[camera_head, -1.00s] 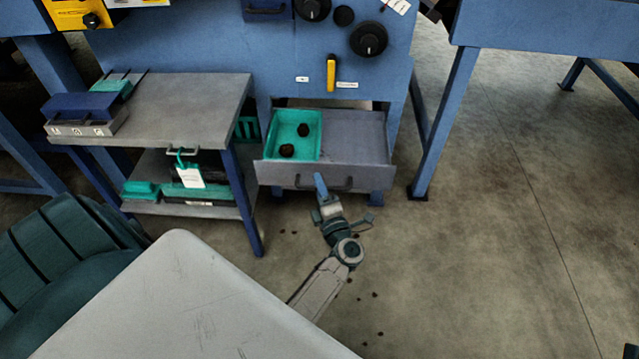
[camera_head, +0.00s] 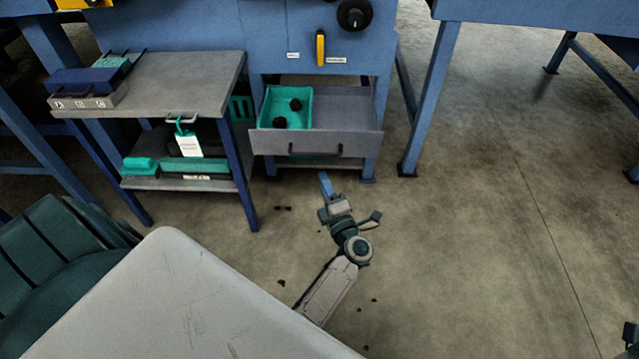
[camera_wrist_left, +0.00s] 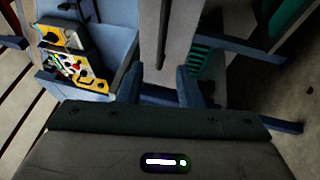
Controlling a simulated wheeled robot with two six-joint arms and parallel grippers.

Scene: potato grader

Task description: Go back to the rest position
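My left gripper (camera_head: 325,184) is in front of and below the pulled-out drawer (camera_head: 345,143), apart from it, over the floor. In the left wrist view its two blue fingers (camera_wrist_left: 159,82) stand apart with nothing between them, so it is open and empty. The head view shows it too small to see the finger gap. The drawer holds a green tray (camera_head: 305,106) with two dark lumps (camera_head: 287,112) in it. Only a dark piece shows at the lower right edge of the head view; I cannot tell my right gripper there.
A grey-topped side table (camera_head: 180,90) with a lower shelf stands left of the drawer. A blue machine (camera_head: 275,50) is behind, with a blue-legged frame (camera_head: 432,100) to its right. Dark bits (camera_head: 283,208) lie on the floor. The floor (camera_head: 500,230) at right is clear.

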